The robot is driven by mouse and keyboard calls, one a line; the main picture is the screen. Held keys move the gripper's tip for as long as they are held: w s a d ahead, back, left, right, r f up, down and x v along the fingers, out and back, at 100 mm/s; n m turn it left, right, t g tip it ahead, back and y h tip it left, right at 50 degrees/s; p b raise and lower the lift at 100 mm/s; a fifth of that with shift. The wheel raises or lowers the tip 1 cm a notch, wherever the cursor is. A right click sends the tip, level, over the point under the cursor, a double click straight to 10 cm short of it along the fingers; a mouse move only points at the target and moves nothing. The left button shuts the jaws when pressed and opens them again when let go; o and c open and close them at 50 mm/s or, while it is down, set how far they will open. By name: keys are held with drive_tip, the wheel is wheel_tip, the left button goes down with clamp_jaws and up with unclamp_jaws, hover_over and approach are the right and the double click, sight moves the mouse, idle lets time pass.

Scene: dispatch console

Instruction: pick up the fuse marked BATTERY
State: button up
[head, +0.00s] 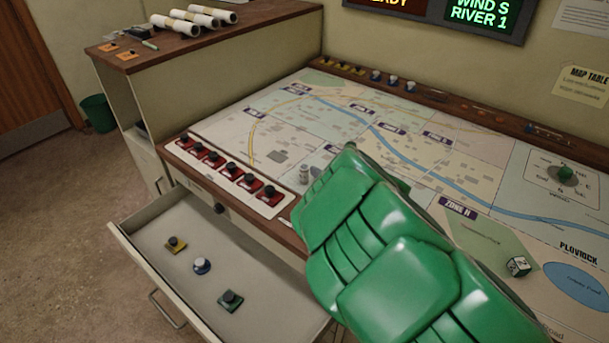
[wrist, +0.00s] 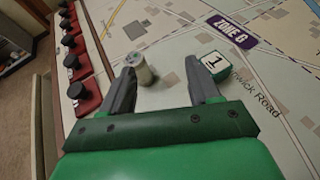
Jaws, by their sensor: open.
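My gripper (wrist: 165,80) is open and empty, low over the map. The cylinder is between the fingers' lines, close to the left fingertip; whether they touch I cannot tell. In the head view my green arm hides most of the fingers.
Red switches (wrist: 75,68) line the table edge at left. An open drawer (head: 190,235) below holds several small parts. A numbered cube (head: 518,266) lies at right.

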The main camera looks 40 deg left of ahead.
sight(306, 171)
drive_tip(key=shift+n+g+y, duration=0.4)
drive_tip(key=shift+n+g, duration=0.2)
drive_tip(key=shift+n, duration=0.3)
drive_tip(key=s+a+f, duration=0.2)
drive_tip(key=s, duration=0.1)
drive_tip(key=shift+a, duration=0.15)
drive_tip(key=shift+x, duration=0.85)
drive_tip(key=shift+w+a+f, duration=0.1)
drive_tip(key=shift+w+a, duration=0.25)
drive_tip(key=shift+a, duration=0.5)
drive_tip(key=shift+x, duration=1.95)
drive_tip(key=shift+w, duration=0.15)
drive_tip(key=c, duration=1.1)
drive_tip(key=shift+o, duration=0.2)
drive_tip(key=shift+r, duration=0.25)
